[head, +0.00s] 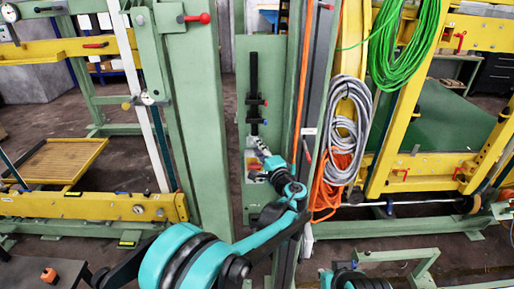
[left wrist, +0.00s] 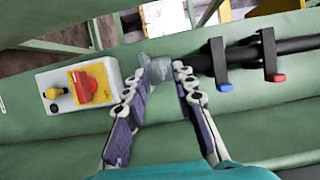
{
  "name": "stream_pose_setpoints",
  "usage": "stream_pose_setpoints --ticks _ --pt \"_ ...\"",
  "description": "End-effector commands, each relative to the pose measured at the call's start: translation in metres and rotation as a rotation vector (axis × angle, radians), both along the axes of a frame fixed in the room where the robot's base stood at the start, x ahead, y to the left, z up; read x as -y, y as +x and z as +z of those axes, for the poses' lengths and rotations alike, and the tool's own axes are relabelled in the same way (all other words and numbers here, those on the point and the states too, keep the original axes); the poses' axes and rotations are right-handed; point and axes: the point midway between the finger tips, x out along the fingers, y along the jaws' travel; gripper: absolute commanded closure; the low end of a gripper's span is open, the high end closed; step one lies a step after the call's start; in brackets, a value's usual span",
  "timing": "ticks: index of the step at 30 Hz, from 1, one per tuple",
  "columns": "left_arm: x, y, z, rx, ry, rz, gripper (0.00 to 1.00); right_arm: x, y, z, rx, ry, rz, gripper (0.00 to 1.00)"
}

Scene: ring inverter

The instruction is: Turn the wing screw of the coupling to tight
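A black pipe with two side levers, one blue-tipped and one red-tipped, is fixed along a green post; it shows in the head view (head: 254,88) and the left wrist view (left wrist: 300,46). At its end is a grey coupling piece (left wrist: 159,68), partly hidden by my fingers. I cannot clearly make out its wing screw. My left gripper (head: 260,147) is at the lower end of the pipe. In the left wrist view my left gripper (left wrist: 160,80) is open, its fingertips on either side of the grey piece; contact cannot be told. My right gripper is not in view.
A switch box with a red knob on a yellow plate (left wrist: 90,86) sits close to the left finger. Green posts (head: 185,110) flank the work area. A grey cable coil (head: 346,130) and orange hose (head: 328,190) hang to the right.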

Motion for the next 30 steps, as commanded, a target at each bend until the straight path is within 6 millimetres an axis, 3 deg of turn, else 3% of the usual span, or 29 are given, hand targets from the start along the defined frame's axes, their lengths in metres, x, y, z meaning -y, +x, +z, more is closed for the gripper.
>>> stream_pose_setpoints --ticks 9,15,30 --pt "0.028 -0.064 0.0 0.0 0.0 -0.005 0.74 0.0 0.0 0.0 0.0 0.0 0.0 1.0" --pt "0.038 -0.091 0.0 -0.001 0.0 -0.002 0.74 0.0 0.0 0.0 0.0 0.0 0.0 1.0" --pt "0.041 -0.099 0.0 -0.001 0.0 -0.001 0.74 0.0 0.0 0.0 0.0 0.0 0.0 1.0"
